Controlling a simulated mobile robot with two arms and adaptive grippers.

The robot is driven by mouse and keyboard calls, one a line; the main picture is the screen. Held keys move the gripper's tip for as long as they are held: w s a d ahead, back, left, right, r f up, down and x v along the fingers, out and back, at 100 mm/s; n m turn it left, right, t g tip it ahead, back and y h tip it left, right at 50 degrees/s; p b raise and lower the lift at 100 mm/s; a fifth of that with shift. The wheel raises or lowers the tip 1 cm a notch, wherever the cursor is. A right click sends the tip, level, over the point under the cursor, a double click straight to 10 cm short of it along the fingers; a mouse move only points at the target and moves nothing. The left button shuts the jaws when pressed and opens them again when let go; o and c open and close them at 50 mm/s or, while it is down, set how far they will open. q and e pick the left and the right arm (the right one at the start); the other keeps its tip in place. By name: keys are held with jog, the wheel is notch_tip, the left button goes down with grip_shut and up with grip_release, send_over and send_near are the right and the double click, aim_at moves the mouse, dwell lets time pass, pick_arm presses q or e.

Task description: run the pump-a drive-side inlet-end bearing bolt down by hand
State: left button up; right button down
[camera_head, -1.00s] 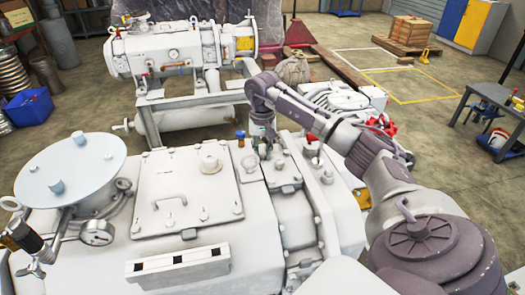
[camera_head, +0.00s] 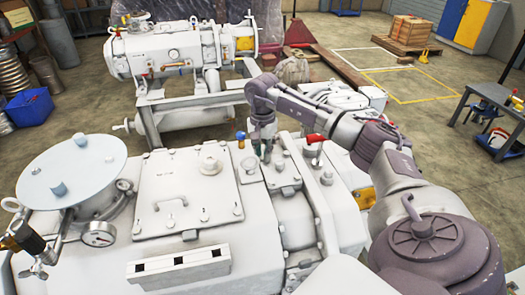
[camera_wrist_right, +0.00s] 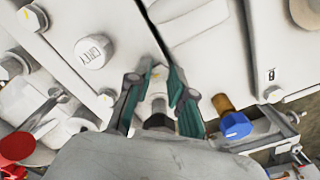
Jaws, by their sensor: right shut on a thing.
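My right gripper (camera_head: 265,152) reaches down onto the bearing end of the near white pump (camera_head: 262,215). In the right wrist view its teal-lined fingers (camera_wrist_right: 157,95) are closed around a pale bolt (camera_wrist_right: 158,80) that points down to the pump casing. The bolt's lower end is close to a seam in the casing; how deep it sits cannot be told. In the head view the bolt is too small and hidden to make out. My left gripper is not in view.
A blue-capped brass fitting (camera_wrist_right: 235,124) stands close beside the fingers. A large bolt head with lettering (camera_wrist_right: 92,51) sits on the other side. A red-tipped handle (camera_head: 314,138) rises near my forearm. A second pump (camera_head: 180,50) stands behind.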

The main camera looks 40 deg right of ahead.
jog(key=shift+r, duration=0.1)
jog(key=c, duration=1)
grip_release()
notch_tip(320, 180, up, 12)
